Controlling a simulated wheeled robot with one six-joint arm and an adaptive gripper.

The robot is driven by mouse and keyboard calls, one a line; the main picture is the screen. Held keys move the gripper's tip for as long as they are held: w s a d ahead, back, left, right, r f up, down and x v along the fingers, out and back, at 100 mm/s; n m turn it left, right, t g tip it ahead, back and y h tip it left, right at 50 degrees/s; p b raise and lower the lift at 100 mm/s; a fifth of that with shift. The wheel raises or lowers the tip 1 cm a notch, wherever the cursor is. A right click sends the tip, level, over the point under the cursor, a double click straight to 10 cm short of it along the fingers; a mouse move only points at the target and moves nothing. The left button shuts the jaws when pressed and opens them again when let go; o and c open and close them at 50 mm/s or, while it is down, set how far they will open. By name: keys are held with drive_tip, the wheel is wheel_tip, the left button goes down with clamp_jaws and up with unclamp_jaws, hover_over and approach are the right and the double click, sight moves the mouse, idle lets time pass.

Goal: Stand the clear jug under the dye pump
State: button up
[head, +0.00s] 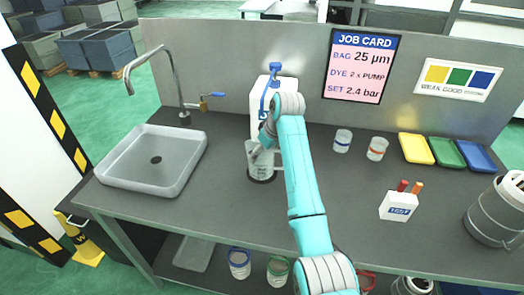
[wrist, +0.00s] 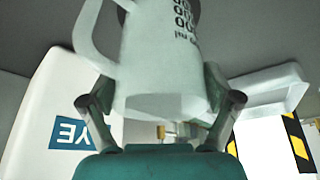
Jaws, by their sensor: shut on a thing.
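The clear jug (head: 262,165) is upright in front of the dye pump's white bottle, above or on a dark round mark on the counter; I cannot tell whether its base touches. My gripper (wrist: 162,108) is shut on the jug, with a finger on each side of it in the wrist view. The jug (wrist: 155,60) shows dark printed marks and its handle at the left there. The dye pump (head: 275,70) has a blue head and spout, partly hidden by my arm. Its white bottle (wrist: 45,100) with a blue label is beside the jug in the wrist view.
A sink (head: 150,160) with a tap lies at the left. Two small tubs (head: 343,141) (head: 377,149), a pen holder (head: 398,206) and yellow, green and blue trays (head: 416,149) are to the right. A metal vessel (head: 497,212) stands at the far right.

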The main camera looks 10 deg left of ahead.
drive_tip(key=shift+f, duration=0.1)
drive_tip(key=o, duration=0.9)
drive_tip(key=v, duration=1.2)
